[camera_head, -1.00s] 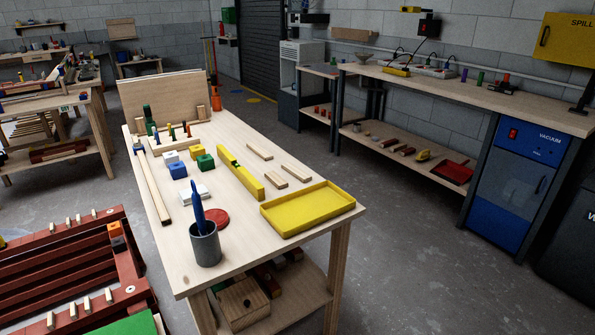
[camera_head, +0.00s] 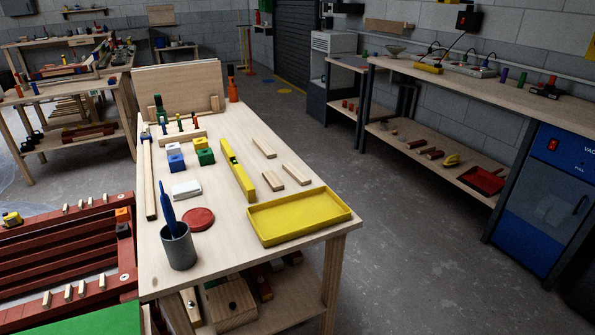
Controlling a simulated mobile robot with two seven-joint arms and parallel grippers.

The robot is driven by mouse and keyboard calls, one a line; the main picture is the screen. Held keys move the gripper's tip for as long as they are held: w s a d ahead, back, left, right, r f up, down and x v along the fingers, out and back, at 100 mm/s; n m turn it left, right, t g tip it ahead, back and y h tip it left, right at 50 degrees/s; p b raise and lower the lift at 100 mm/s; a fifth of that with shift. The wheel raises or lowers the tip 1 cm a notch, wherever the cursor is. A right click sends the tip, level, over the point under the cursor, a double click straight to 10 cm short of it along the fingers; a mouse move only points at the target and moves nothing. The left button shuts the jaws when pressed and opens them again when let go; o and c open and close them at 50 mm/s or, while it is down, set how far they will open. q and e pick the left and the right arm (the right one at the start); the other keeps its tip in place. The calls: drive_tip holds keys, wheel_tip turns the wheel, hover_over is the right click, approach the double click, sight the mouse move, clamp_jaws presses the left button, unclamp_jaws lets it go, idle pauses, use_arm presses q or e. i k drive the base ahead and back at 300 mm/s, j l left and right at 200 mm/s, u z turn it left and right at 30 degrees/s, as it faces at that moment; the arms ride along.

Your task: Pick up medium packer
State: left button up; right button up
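Three short pale wooden pieces that could be packers lie on the near workbench: one at the back (camera_head: 264,148), one by the yellow level (camera_head: 272,181) and one to the right (camera_head: 297,174). They differ only a little in size, and I cannot tell which is the medium one. Several small pale pieces (camera_head: 75,291) also stand on the red slatted frame (camera_head: 60,258) at the lower left. Neither of my grippers shows in the view.
The workbench (camera_head: 222,222) also holds a yellow tray (camera_head: 299,214), a grey cup (camera_head: 178,248) with a blue tool, a red disc (camera_head: 198,219), coloured blocks (camera_head: 204,157) and a long batten (camera_head: 150,185). Open floor (camera_head: 400,240) lies to the right.

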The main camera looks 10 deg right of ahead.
sight(293, 170)
drive_tip(key=i+l+u, duration=0.15)
drive_tip(key=l, duration=0.4)
drive_tip(key=i+l+u, duration=0.2)
drive_tip(key=l, duration=0.35)
drive_tip(key=i+l+u, duration=0.15)
drive_tip(key=l, duration=0.45)
drive_tip(key=l+u, duration=0.2)
drive_tip(key=l, duration=0.4)
drive_tip(key=i+l+u, duration=0.1)
drive_tip(key=l, duration=0.25)
drive_tip(key=i+l+u, duration=0.1)
drive_tip(key=l, duration=0.3)
drive_tip(key=i+l+u, duration=0.15)
drive_tip(key=l, duration=0.2)
drive_tip(key=i+l+u, duration=0.1)
drive_tip(key=l, duration=0.3)
drive_tip(key=i+l, duration=0.15)
drive_tip(key=l, duration=0.25)
drive_tip(key=i+l+u, duration=0.1)
drive_tip(key=l, duration=0.3)
drive_tip(key=i, duration=0.1)
